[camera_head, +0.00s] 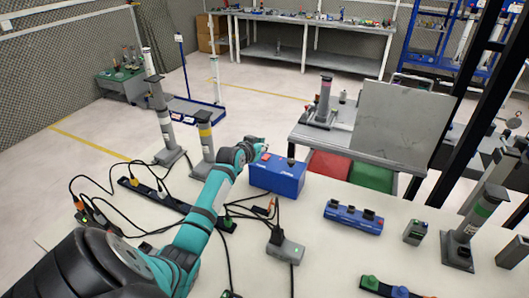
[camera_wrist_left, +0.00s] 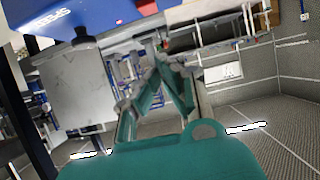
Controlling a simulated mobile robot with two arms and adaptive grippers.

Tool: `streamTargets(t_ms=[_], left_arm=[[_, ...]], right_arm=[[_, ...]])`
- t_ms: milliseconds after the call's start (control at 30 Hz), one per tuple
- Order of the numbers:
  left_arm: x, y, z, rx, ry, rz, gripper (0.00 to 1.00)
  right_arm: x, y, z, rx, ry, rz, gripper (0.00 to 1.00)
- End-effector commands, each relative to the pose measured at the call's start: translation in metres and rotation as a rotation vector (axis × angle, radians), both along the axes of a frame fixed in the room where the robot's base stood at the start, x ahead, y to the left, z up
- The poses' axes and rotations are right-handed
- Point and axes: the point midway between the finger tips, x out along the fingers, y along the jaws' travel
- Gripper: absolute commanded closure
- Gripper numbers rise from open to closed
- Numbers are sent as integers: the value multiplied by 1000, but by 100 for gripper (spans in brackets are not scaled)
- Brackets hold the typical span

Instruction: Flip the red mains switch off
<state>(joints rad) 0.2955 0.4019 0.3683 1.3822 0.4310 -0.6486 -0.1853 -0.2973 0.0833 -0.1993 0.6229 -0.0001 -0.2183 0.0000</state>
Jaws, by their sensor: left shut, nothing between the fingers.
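A blue box (camera_head: 278,176) stands on the pale bench near the middle of the head view. A small red part (camera_head: 265,157), which may be the red mains switch, shows on its top at the left. In the left wrist view the blue box (camera_wrist_left: 85,15) fills the top edge, with a red part (camera_wrist_left: 147,7) at its side. My left gripper (camera_head: 254,145) is beside the box's upper left corner, close to the red part; its fingers (camera_wrist_left: 158,62) are shut and empty. I cannot tell whether they touch it or how the switch is set. My right gripper is not in view.
A black power strip (camera_head: 150,192) with cables lies left of the box. Grey-black posts (camera_head: 205,140) stand behind my left arm. A blue multi-socket block (camera_head: 353,217) and a grey plug box (camera_head: 286,250) lie in front. Bare bench lies between them.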

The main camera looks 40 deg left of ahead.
Motion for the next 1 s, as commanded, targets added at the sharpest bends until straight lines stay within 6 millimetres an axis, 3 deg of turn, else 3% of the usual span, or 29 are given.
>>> streamTargets(t_ms=[200, 300, 500, 900, 1000], left_arm=[[30, 10, -12, -1, 1, 1, 100], [25, 8, -31, -1, 5, 0, 100], [22, 7, -49, 1, 2, 1, 100], [21, 7, -53, 2, 1, 0, 100], [21, 7, -58, 7, -13, 1, 100]], right_arm=[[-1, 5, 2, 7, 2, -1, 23], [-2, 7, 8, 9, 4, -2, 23], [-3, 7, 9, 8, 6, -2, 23], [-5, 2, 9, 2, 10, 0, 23], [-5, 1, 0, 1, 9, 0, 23]])
